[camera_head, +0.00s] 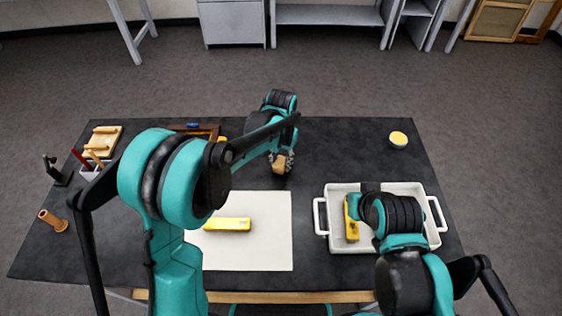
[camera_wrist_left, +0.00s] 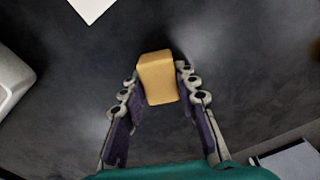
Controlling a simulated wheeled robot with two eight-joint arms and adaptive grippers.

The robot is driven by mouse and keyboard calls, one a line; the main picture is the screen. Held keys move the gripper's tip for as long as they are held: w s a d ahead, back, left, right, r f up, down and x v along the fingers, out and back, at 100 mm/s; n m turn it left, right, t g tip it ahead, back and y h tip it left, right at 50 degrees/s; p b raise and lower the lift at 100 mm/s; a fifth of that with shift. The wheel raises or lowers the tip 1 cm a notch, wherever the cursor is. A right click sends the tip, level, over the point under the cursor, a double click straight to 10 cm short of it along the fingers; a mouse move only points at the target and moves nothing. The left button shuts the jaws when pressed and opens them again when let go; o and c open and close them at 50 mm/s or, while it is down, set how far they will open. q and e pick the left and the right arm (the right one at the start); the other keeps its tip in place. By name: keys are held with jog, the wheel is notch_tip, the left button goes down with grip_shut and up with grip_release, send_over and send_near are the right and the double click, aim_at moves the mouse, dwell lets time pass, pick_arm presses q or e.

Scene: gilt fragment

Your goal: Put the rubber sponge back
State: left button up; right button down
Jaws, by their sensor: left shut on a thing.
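The rubber sponge, a plain tan block (camera_wrist_left: 157,77), sits between the fingertips of my left gripper (camera_wrist_left: 158,88) in the left wrist view. The fingers are shut on its two sides. In the head view my left gripper (camera_head: 283,158) is near the middle of the dark table, just beyond the white sheet, with the tan sponge (camera_head: 279,163) at its tip. I cannot tell how far it is above the table. My right arm reaches over the white tray at the right; its gripper is hidden.
A white sheet (camera_head: 268,247) with a yellow bar (camera_head: 227,224) lies mid-table. The white tray (camera_head: 337,189) holds a yellow tool (camera_head: 351,222). A round yellow-topped tin (camera_head: 398,140) stands back right. A dark wooden holder (camera_head: 204,129) is partly hidden by my left arm.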

aim_at(281, 161)
pick_arm(q)
jog(key=o, duration=1.1)
jog(key=shift+r, duration=0.1)
jog(key=shift+r+p, duration=0.35)
notch_tip(281, 161, up, 11)
jog(key=p, duration=0.3)
jog(key=s+a+r+n+t, duration=0.25)
jog(key=s+a+r, duration=0.35)
jog(key=s+a, duration=0.3)
jog(key=s+a+t, duration=0.1)
jog(key=s+a, duration=0.2)
jog(key=s+a+f+n+t, duration=0.1)
jog(key=s+a+t, duration=0.1)
jog(key=s+a, duration=0.1)
jog(key=s+a+f+n+t, duration=0.1)
jog(key=s+a, duration=0.2)
jog(key=s, duration=0.1)
jog(key=shift+s+f+t, duration=0.15)
jog(key=shift+s+t, duration=0.05)
jog(key=shift+t, duration=0.15)
